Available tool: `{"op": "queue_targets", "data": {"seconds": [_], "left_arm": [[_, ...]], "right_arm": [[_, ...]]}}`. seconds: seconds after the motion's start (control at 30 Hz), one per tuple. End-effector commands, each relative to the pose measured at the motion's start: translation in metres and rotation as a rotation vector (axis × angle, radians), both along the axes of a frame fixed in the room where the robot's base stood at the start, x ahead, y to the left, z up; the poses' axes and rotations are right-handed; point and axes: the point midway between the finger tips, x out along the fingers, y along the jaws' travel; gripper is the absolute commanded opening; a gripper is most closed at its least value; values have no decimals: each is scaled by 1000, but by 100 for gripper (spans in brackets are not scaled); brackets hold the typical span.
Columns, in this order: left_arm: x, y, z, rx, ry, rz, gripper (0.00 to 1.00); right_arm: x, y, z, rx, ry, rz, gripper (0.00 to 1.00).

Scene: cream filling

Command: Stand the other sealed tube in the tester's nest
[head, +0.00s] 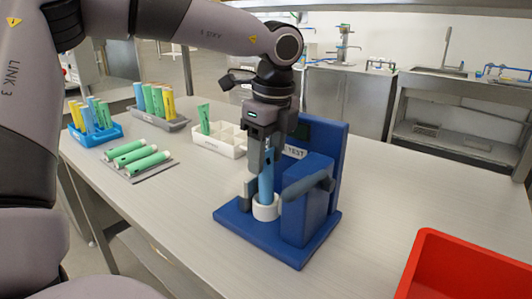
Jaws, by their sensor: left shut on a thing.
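The blue tester (250,234), marked TEST, stands on the table in the middle of the head view. Its nest is a white ring (266,211) on the base. A blue tube (265,190) stands about upright with its lower end at the ring; whether it rests on the bottom is hidden. My left gripper (265,163), pointing down from above, is shut on the upper part of this tube. A grey lever (307,186) on the tester is close on the right. My right gripper is not in view.
A white divided box (232,150) holds a green tube (204,120). Several green tubes lie on a grey mat (155,173). A blue rack (90,140) and a grey rack (176,125) hold coloured tubes. A red bin (425,262) is at lower right.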

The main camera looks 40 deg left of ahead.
Motion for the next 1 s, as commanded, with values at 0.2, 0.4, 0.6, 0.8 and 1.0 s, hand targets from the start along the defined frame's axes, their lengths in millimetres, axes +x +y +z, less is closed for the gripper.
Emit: {"op": "queue_targets", "data": {"seconds": [0.2,0.4,0.6,0.8,1.0], "left_arm": [[0,0,1,0,-1,0,79],[0,0,0,0,0,0,79],[0,0,0,0,0,0,79],[1,-3,30,3,-7,0,79],[1,-7,60,2,-3,1,79]], "right_arm": [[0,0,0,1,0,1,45],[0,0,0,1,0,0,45],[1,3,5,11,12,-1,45],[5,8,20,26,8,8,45],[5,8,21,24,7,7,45]]}}
